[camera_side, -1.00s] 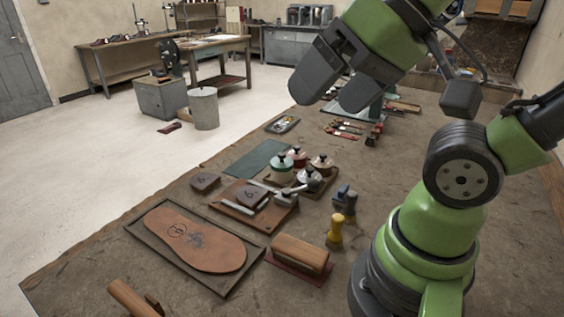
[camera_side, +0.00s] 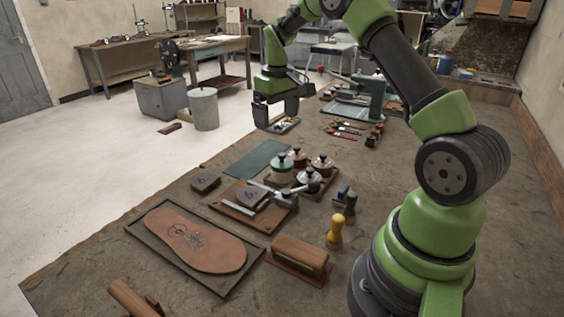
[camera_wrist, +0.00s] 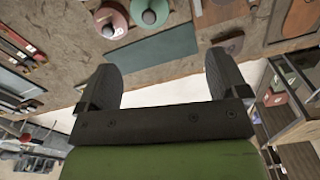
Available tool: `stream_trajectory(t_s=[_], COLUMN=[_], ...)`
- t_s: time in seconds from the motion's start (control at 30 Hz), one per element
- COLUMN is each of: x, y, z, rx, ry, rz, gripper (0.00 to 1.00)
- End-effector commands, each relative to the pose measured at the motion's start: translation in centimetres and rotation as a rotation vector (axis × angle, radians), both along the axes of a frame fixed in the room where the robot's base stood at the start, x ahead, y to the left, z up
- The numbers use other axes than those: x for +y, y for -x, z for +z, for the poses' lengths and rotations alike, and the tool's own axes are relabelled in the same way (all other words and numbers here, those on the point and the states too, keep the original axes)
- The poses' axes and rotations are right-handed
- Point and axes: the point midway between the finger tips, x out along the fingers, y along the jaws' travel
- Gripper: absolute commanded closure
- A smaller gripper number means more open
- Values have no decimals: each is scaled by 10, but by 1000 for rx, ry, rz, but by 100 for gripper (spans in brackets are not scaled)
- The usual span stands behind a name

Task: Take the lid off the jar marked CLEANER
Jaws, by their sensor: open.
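Several lidded jars with dark knobs stand close together on a small wooden tray (camera_side: 322,190) at mid-bench. One is a green jar (camera_side: 281,172), one a red jar (camera_side: 298,160), one a brownish-red jar (camera_side: 322,164) and one a pale metal-looking jar (camera_side: 308,181). I cannot read any CLEANER mark. My gripper (camera_side: 277,122) is open and empty, above the bench's far left edge, beyond the jars and apart from them. In the wrist view the open fingers (camera_wrist: 166,88) frame bare space; the green lid (camera_wrist: 150,12) and red lid (camera_wrist: 110,18) show at the top.
A green mat (camera_side: 255,159) lies left of the jars. A tray with a leather sole (camera_side: 195,240), a wooden-handled brush (camera_side: 300,252) and a yellow-handled tool (camera_side: 335,232) lie nearer. Brushes (camera_side: 352,130) lie behind the jars.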

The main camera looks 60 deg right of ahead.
Motion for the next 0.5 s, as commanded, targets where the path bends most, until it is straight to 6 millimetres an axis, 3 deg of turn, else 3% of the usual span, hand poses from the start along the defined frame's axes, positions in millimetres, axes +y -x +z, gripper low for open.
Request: stream_trajectory(t_s=[0.13,0.5], x=[-11,-12], y=[0,1], z=[-20,-66], rx=[29,31], ry=[-5,-5], rz=[6,6], gripper=[8,8])
